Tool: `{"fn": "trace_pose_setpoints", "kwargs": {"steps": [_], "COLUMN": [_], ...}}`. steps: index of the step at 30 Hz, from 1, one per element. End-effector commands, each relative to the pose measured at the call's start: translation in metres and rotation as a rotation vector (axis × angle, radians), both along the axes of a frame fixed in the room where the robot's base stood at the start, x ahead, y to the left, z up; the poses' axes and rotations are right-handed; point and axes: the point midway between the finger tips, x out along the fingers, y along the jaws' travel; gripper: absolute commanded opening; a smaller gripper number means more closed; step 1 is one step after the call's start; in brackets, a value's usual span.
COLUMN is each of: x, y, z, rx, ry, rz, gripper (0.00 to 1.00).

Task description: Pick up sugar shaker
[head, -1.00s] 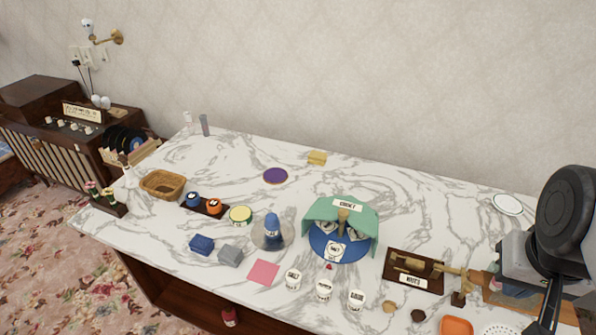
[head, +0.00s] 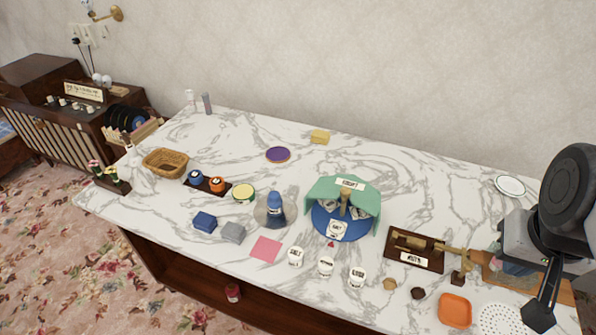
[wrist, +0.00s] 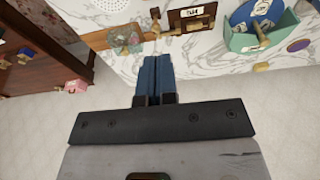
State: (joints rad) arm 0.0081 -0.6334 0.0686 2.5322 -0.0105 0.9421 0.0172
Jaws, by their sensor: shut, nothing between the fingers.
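Several small white shakers with dark lettering stand upright in a row near the front edge of the table in the head view. The right one (head: 357,277) seems to be the sugar shaker, but its label is too small to read surely. Beside it are a middle white shaker (head: 325,267) and a left white shaker (head: 295,257). My gripper (wrist: 156,62) is shut and empty in the wrist view, its blue fingers side by side. In the head view my arm is at the far right, well away from the shakers. No shaker is clearly seen in the wrist view.
A green and blue holder (head: 368,197) stands behind the shakers. A dark labelled tray (head: 400,259) lies to their right, and an orange dish (head: 455,310) near the front. A pink square (head: 265,249) lies left of them. The back of the marble table (head: 400,160) is mostly clear.

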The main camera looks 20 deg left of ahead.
Motion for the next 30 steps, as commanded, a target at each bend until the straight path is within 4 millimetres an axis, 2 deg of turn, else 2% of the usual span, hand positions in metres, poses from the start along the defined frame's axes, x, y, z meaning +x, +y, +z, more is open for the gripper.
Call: {"fn": "trace_pose_setpoints", "kwargs": {"steps": [8, 11, 23, 24, 30], "x": [0.0, 0.0, 0.0, 0.0, 0.0], "y": [0.0, 0.0, 0.0, 0.0, 0.0], "z": [0.0, 0.0, 0.0, 0.0, 0.0], "rx": [0.0, 0.0, 0.0, 0.0, 0.0], "ry": [0.0, 0.0, 0.0, 0.0, 0.0], "rz": [0.0, 0.0, 0.0, 0.0, 0.0], "gripper": [0.0, 0.12, 0.74, 0.77, 0.77]}}
